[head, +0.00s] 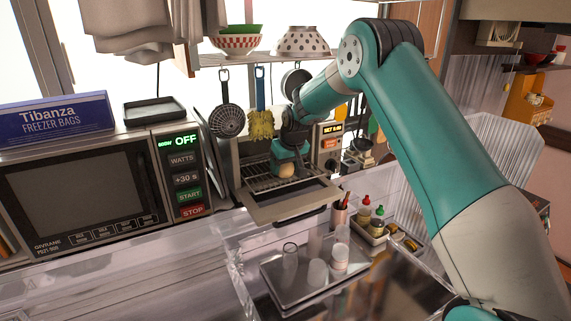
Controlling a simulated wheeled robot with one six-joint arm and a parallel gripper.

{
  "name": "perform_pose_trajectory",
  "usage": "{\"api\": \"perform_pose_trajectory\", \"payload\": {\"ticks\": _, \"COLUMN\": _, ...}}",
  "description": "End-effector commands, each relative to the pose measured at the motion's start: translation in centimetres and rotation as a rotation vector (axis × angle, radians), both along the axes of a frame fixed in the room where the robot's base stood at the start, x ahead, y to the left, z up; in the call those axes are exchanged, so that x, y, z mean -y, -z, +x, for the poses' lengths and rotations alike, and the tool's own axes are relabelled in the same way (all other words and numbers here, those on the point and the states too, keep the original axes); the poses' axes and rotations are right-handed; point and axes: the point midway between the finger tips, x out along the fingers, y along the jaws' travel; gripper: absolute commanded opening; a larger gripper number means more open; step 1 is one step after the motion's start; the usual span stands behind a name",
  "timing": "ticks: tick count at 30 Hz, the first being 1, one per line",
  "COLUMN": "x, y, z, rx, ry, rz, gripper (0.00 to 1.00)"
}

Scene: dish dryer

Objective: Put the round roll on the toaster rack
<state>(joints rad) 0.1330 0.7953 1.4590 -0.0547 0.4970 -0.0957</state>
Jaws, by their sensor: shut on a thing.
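The toaster oven (323,130) stands at the middle with its door (292,205) folded down open. Its wire rack (258,183) shows inside and toward the front. My gripper (288,165) reaches into the opening, over the rack. It is shut on the small tan round roll (285,171), which shows just below it. I cannot tell whether the roll touches the rack. The fingertips are small and partly hidden.
A microwave (85,190) stands at the left.

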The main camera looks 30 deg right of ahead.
Motion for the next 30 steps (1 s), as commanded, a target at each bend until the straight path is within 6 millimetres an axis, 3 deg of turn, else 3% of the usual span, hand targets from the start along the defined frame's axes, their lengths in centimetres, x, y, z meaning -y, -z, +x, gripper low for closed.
{"api": "perform_pose_trajectory", "payload": {"ticks": 2, "x": 0.0, "y": 0.4, "z": 0.0, "rx": 0.000, "ry": 0.000, "rz": 0.000, "gripper": 0.36}}
{"api": "perform_pose_trajectory", "payload": {"ticks": 3, "x": 0.0, "y": 0.3, "z": 0.0, "rx": 0.000, "ry": 0.000, "rz": 0.000, "gripper": 0.68}}
{"api": "perform_pose_trajectory", "payload": {"ticks": 6, "x": 0.0, "y": 0.3, "z": 0.0, "rx": 0.000, "ry": 0.000, "rz": 0.000, "gripper": 0.88}}
{"api": "perform_pose_trajectory", "payload": {"ticks": 20, "x": 0.0, "y": -0.7, "z": -0.4, "rx": 0.004, "ry": 0.000, "rz": 0.000, "gripper": 0.88}}
{"api": "perform_pose_trajectory", "payload": {"ticks": 30, "x": 0.0, "y": -0.6, "z": -7.9, "rx": 0.001, "ry": 0.001, "rz": 0.000, "gripper": 0.88}}
